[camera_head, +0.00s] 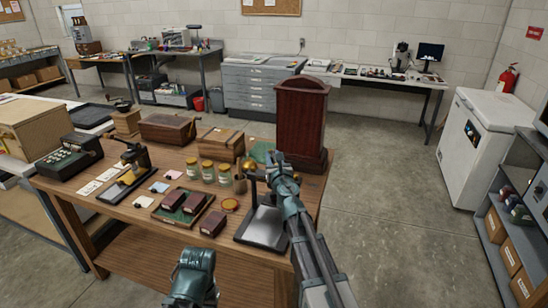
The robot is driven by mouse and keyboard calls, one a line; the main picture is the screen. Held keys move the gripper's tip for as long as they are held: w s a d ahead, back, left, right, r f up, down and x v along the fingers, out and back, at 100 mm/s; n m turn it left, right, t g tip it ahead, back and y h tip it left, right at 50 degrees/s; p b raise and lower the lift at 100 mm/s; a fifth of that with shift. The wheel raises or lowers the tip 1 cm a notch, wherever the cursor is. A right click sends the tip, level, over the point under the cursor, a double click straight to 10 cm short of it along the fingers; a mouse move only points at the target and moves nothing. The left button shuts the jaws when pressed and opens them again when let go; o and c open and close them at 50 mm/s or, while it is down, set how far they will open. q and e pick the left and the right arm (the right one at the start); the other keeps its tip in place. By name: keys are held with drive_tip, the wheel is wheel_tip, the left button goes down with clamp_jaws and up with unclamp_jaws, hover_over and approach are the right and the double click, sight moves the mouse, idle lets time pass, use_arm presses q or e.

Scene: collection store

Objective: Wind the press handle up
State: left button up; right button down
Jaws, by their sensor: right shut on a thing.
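The press (262,228) stands at the right front corner of the wooden table (140,232), with a dark base and a pale plate. A brass ball (249,164) shows at its upper left. My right gripper (273,177) is shut at the top of the press, on what appears to be its handle; the gripper and arm hide the grip and much of the press's upper right. My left gripper (195,268) is low in front of the table, apart from the press, and its jaws cannot be made out.
A tall dark red wooden case (301,120) stands close behind the press. Left of it are glass jars (208,172), a tray of dark boxes (170,211) and a loose box (213,223). A small black device (135,157) stands further left. The floor right of the table is clear.

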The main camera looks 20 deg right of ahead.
drive_tip(key=n+y, duration=0.1)
drive_tip(key=y, duration=0.1)
drive_tip(key=n+y, duration=0.2)
drive_tip(key=y, duration=0.1)
drive_tip(key=shift+n+g+y, duration=0.3)
drive_tip(key=n+y, duration=0.1)
drive_tip(key=n+g+y, duration=0.1)
drive_tip(key=y, duration=0.1)
drive_tip(key=n+g+y, duration=0.1)
drive_tip(key=y, duration=0.1)
drive_tip(key=shift+a+n, duration=0.3)
drive_tip(key=n+g+y, duration=0.3)
drive_tip(key=shift+s+a+y, duration=0.1)
drive_tip(key=shift+a+y, duration=0.15)
drive_tip(key=shift+y, duration=0.15)
drive_tip(key=shift+s+a+n+g+y, duration=0.1)
drive_tip(key=shift+n+g+y, duration=0.35)
drive_tip(key=shift+g, duration=0.15)
drive_tip(key=shift+s+a+n+g+y, duration=0.1)
drive_tip(key=shift+n+g+y, duration=0.35)
drive_tip(key=shift+g, duration=0.15)
drive_tip(key=shift+s, duration=0.1)
drive_tip(key=c, duration=0.7)
unclamp_jaws()
drive_tip(key=shift+o, duration=0.2)
